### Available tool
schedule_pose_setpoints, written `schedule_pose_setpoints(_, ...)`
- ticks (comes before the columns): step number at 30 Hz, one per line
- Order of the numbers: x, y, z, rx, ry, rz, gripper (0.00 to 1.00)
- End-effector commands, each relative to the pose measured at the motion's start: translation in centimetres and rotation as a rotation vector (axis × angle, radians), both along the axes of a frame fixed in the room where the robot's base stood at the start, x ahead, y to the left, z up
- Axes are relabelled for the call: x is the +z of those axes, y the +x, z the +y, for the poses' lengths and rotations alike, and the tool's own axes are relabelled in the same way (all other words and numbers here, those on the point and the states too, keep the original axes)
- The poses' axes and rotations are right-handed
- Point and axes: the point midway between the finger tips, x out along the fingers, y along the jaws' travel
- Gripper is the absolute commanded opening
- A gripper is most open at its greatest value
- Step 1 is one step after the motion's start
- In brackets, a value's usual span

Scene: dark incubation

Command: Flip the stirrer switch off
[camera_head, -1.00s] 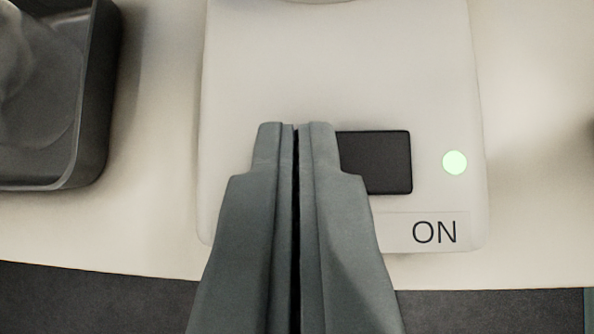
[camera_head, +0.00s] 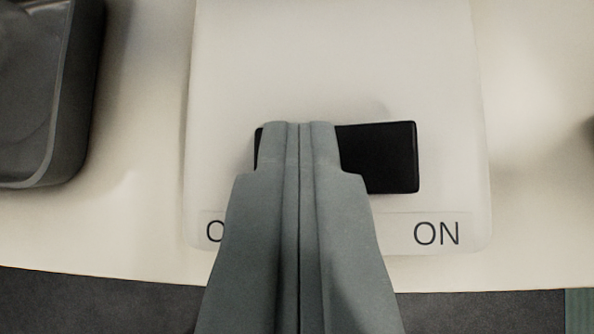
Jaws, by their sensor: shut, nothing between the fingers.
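The stirrer (camera_head: 330,60) is a pale, flat, rounded box in the middle of the view. Its black switch (camera_head: 385,158) lies across the front part of its top. My gripper (camera_head: 298,125) is shut and empty, with its fingertips over the left part of the switch. A sliver of black shows left of the fingers, and the longer part shows to the right. Whether the fingertips touch the switch cannot be told. An "ON" label (camera_head: 436,233) is at the front right. The fingers mostly hide a label at the front left, leaving an "O" visible. No lit lamp shows.
A dark grey tray (camera_head: 68,120) stands at the upper left, apart from the stirrer. The table's front edge runs along the bottom, above a dark floor.

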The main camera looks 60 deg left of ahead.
Motion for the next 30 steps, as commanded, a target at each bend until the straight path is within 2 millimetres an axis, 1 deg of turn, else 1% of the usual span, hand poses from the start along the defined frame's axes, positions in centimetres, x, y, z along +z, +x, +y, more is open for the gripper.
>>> schedule_pose_setpoints(9,0.3,0.4,-1.2,-0.002,-0.001,0.000,0.00)
schedule_pose_setpoints(21,0.6,0.4,-1.2,0.000,0.000,-0.001,0.00)
schedule_pose_setpoints(23,1.0,0.5,-1.2,0.001,0.000,-0.002,0.00)
schedule_pose_setpoints(26,2.1,0.7,-1.3,0.001,0.000,-0.003,0.00)
schedule_pose_setpoints(30,4.7,1.0,-1.3,0.000,-0.001,-0.005,0.00)
